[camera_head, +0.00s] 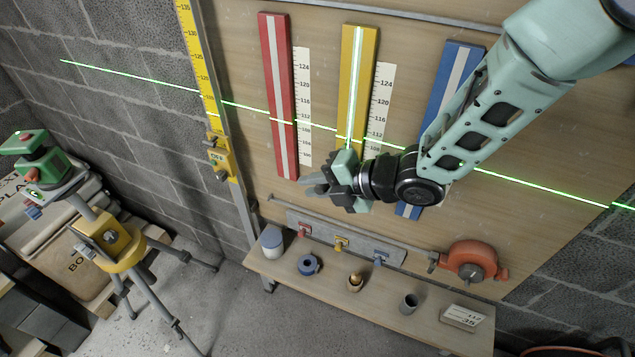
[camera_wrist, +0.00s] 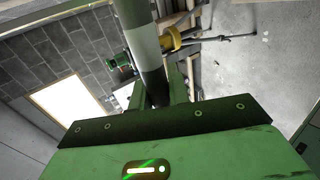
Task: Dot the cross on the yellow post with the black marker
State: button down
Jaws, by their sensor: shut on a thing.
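The yellow post (camera_head: 372,50) stands on the wooden board with a pale stripe down its middle. A bright green vertical line runs along the stripe and meets a sloping green line low on the post, forming a cross (camera_head: 351,134). My gripper (camera_head: 325,184) is just below this cross, in front of the post's lower end, which it hides. In the wrist view my gripper (camera_wrist: 158,95) is shut on a thick rod, the black marker (camera_wrist: 143,42), with dark and whitish bands. The marker's tip is not visible, and I cannot tell whether it touches anything.
A red post (camera_head: 270,60) and a blue post (camera_head: 446,85) flank the yellow one, with number scales beside them. A green laser device (camera_head: 45,160) stands on a yellow tripod at left.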

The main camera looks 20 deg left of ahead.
jog(key=s+b, duration=0.4)
jog(key=s, duration=0.2)
jog(key=shift+s+a, duration=0.2)
jog(key=shift+a, duration=0.05)
dwell(0.4)
dwell(0.6)
